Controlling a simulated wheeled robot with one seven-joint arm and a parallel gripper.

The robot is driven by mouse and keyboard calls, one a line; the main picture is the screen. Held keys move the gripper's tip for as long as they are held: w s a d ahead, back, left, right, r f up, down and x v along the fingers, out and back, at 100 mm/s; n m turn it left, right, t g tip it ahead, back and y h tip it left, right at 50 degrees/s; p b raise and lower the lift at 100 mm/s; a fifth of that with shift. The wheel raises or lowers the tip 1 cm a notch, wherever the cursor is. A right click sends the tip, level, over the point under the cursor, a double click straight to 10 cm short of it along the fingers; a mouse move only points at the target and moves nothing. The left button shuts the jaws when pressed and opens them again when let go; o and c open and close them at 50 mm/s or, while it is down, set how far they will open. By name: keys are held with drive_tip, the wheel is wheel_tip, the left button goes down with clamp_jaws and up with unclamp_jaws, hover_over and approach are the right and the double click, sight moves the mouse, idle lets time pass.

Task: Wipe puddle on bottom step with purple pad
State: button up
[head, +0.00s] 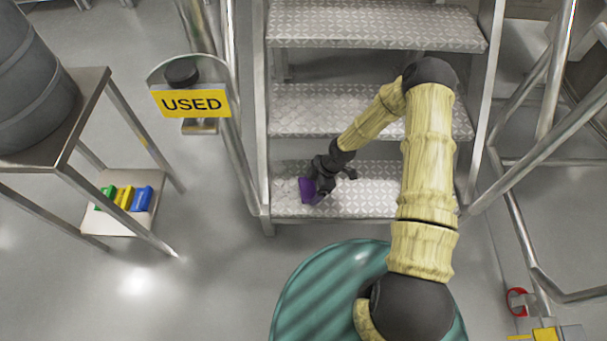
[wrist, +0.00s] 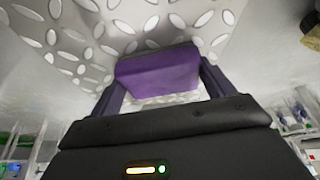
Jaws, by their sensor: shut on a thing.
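The purple pad (head: 308,190) is at the left part of the bottom step (head: 375,198), a patterned metal tread. My gripper (head: 317,188) is shut on the pad, which also shows between the two fingers in the wrist view (wrist: 158,72). The pad is at or very close to the tread; whether it touches cannot be told. No puddle can be made out clearly on the step; my arm and gripper cover part of the tread.
Higher treads (head: 370,108) rise behind the bottom step, with metal rails on both sides. A "USED" sign (head: 192,103) hangs by the left rail. A steel stand (head: 88,85) at left carries a grey drum (head: 30,85); its low shelf (head: 112,222) holds green, yellow and blue pads.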

drive_tip(key=shift+a, duration=1.2)
wheel_tip(320, 180, up, 8)
drive_tip(key=p, duration=0.6)
drive_tip(key=shift+r, duration=0.15)
